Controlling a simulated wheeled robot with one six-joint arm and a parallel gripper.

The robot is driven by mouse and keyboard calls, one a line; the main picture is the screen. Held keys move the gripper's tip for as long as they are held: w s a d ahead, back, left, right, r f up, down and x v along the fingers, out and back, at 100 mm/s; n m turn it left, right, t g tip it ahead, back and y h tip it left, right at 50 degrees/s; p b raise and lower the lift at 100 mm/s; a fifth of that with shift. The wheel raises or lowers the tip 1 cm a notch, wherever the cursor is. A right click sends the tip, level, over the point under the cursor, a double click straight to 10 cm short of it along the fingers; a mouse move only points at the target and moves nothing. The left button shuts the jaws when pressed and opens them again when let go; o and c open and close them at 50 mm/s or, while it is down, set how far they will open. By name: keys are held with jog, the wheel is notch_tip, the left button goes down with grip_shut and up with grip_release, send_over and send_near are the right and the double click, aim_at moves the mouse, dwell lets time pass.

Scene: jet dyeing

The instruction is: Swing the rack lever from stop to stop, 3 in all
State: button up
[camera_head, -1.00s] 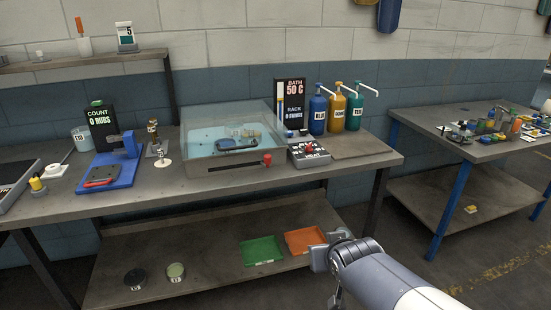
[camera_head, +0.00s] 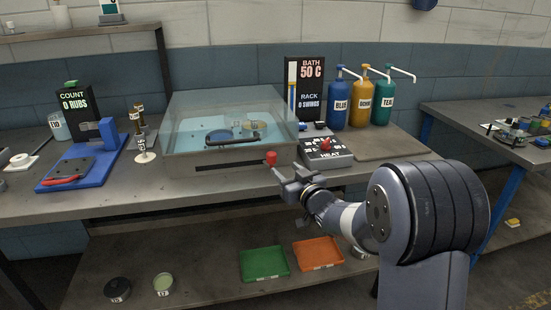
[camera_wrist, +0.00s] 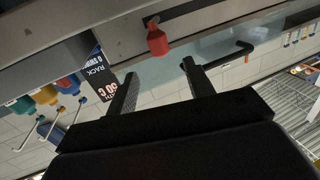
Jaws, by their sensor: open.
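The rack lever is a red knob (camera_head: 271,158) at the right end of a dark slot in the front of the glass-sided bath (camera_head: 200,170). The knob also shows in the wrist view (camera_wrist: 157,40), ahead of the fingers. My gripper (camera_head: 281,178) is just below and slightly right of the knob in the head view, apart from it. Its two fingers (camera_wrist: 158,85) are open and empty. The display (camera_head: 305,90) behind the bath reads bath 50 C and rack 0 swings. A dark rack handle (camera_head: 232,141) shows inside the bath.
A heat control box (camera_head: 325,152) with a red knob stands close right of the lever. Blue, yellow and teal pump bottles (camera_head: 362,102) stand behind it. A rub tester (camera_head: 85,165) is at left. Green (camera_head: 264,263) and orange (camera_head: 318,253) trays lie on the lower shelf.

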aim_at(274, 158)
jog(key=x, duration=0.8)
jog(key=shift+w+a+p, duration=0.1)
jog(key=shift+w+p, duration=0.1)
jog(key=shift+p, duration=0.15)
grip_shut()
